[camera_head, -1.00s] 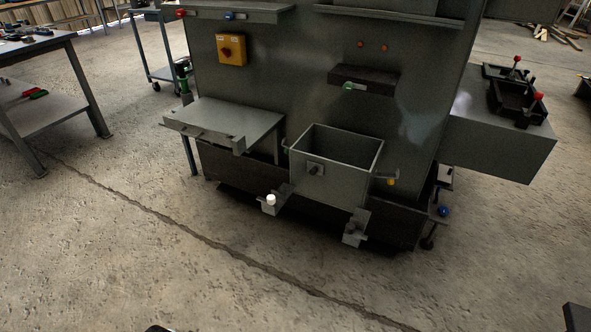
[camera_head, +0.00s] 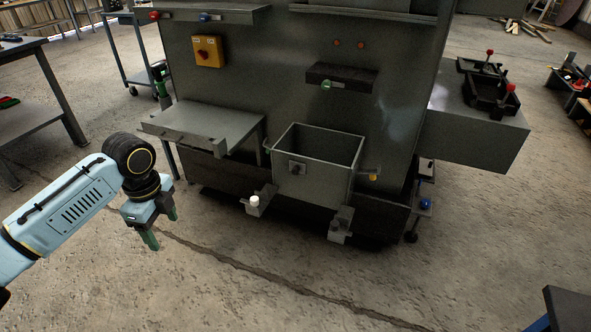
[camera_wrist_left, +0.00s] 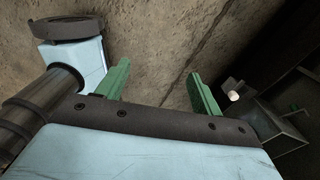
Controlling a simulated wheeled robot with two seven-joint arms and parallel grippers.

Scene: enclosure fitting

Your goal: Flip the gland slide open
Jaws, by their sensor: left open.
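The grey enclosure (camera_head: 265,75) stands ahead. A dark block (camera_head: 342,77) on its front carries a small green knob (camera_head: 326,85) and a pale label. I cannot tell for sure which fitting is the gland slide. My left gripper (camera_head: 161,228) is open and empty, low over the floor, in front and to the left of the enclosure, touching nothing. In the left wrist view its two green fingers (camera_wrist_left: 158,70) stand apart with bare floor between them. My right gripper is not in view.
A grey shelf (camera_head: 205,122) and an open bin (camera_head: 318,183) stick out from the enclosure front. A side box (camera_head: 475,135) juts out right. The front floor is mostly clear.

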